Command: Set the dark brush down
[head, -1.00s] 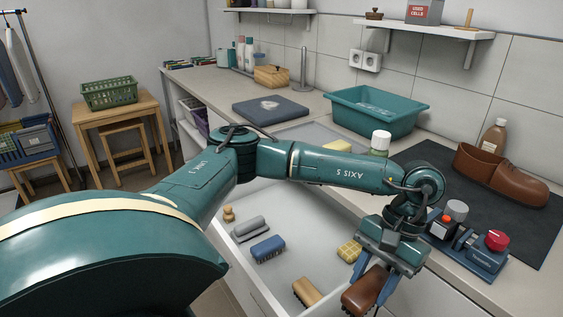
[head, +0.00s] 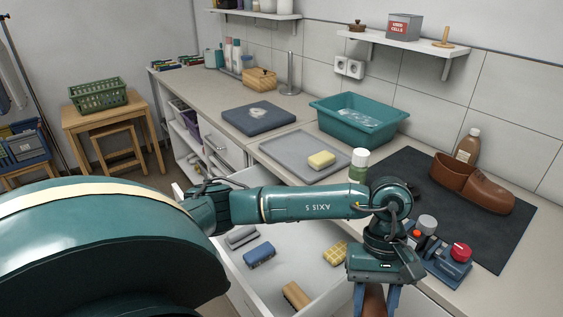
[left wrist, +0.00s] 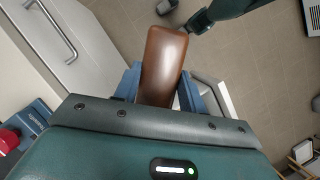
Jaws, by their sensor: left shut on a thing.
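The dark brush, with a glossy brown wooden back, shows in the head view (head: 374,300) at the bottom edge, partly cut off. In the left wrist view its back (left wrist: 165,58) sticks out between the blue fingers. My left gripper (head: 376,293) is shut on it, the fingers on both sides; it also shows in the left wrist view (left wrist: 158,88). The brush is held in the air, with floor behind it in the wrist view. Its bristles are hidden. My right gripper is not in view.
The open drawer (head: 285,262) holds a blue brush (head: 260,255), a grey brush (head: 242,237), a yellow sponge (head: 335,252) and a tan brush (head: 296,295). On the counter are a grey tray (head: 285,160), a teal basin (head: 355,130), a dark mat (head: 415,180) and a red-knobbed device (head: 455,262).

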